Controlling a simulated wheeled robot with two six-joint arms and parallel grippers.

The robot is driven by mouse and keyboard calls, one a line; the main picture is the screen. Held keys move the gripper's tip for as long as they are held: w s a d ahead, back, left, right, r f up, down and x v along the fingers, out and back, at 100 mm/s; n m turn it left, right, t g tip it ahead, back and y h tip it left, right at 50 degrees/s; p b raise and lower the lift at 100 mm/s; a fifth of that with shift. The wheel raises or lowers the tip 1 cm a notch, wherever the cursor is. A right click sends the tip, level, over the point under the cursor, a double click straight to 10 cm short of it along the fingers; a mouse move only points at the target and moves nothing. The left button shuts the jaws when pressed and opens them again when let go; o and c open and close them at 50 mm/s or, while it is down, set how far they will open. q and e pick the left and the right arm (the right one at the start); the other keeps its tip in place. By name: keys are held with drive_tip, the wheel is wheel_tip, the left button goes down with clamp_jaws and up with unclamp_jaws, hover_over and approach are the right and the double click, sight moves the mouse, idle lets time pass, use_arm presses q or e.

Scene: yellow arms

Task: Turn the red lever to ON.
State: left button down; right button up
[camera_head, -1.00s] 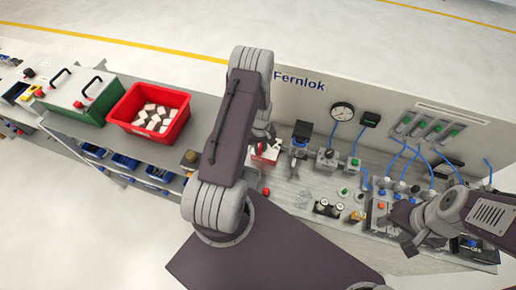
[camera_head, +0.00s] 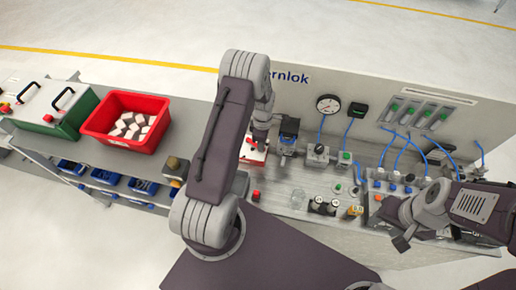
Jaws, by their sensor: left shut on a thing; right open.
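A small white unit with red parts (camera_head: 248,159) stands on the bench just left of the black-topped device. It appears to carry the red lever, but the lever's handle and its ON mark are too small and covered to make out. My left gripper (camera_head: 260,143) points down at this unit from behind my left forearm. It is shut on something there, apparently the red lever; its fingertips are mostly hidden. My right gripper (camera_head: 401,238) is at the lower right, open and empty, in front of the blue-hosed fittings.
A red bin (camera_head: 89,128) of pale blocks is on the left, beside a green-sided case (camera_head: 72,121). A gauge (camera_head: 328,103) sits on the back panel (camera_head: 400,85).

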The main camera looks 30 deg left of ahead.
use_arm(q)
drive_tip(key=w+n+b, duration=0.1)
drive_tip(key=w+n, duration=0.1)
drive_tip(key=n, duration=0.1)
drive_tip(key=shift+w, duration=0.15)
drive_tip(key=shift+w+a+n+b, duration=0.15)
drive_tip(key=shift+w+n+b, duration=0.5)
drive_tip(key=shift+n, duration=0.75)
drive_tip(key=shift+r, duration=0.1)
drive_tip(key=c, duration=1.3)
unclamp_jaws()
wheel_tip(320, 180, up, 9)
drive_tip(key=shift+a+f+b, duration=0.1)
drive_tip(key=shift+b, duration=0.95)
